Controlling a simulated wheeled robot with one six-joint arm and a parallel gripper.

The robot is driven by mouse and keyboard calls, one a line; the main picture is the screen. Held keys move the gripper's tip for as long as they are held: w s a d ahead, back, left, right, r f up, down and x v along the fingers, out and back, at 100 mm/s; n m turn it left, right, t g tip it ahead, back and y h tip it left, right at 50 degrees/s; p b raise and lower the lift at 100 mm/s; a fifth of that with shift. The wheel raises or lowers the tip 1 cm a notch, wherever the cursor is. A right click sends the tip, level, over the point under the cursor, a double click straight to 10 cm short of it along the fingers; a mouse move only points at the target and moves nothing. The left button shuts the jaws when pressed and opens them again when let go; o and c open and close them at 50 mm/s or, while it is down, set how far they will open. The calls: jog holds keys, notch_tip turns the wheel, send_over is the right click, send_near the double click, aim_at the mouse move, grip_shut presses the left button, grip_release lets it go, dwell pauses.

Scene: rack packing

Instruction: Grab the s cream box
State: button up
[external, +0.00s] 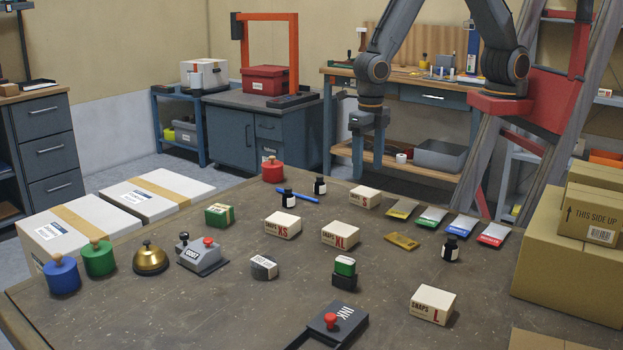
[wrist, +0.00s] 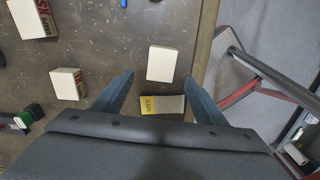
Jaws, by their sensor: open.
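A small cream box (external: 365,197) stands on the table near its far edge, below my gripper (external: 368,162); its label is too small to read. In the wrist view the same cream box (wrist: 162,63) lies between and just beyond the fingertips of my gripper (wrist: 159,77), which is open and empty. The gripper hangs above the box, apart from it. The other cream boxes are marked XS (external: 283,225), XL (external: 341,236) and L (external: 432,304).
A yellow packet (external: 401,209) lies close to the box; several coloured packets (external: 431,219) line up to the right. Cardboard boxes (external: 560,255) stand at the right edge. The table edge is close.

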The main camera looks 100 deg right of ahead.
aim_at(365, 191)
jog(key=shift+w+d+f+p, duration=0.15)
jog(key=shift+f+p, duration=0.55)
jog(key=shift+f, duration=1.2)
jog(key=shift+s+d+f+p, duration=0.1)
jog(key=shift+f+p, duration=0.6)
jog(key=shift+f, duration=1.2)
jog(key=c, duration=1.2)
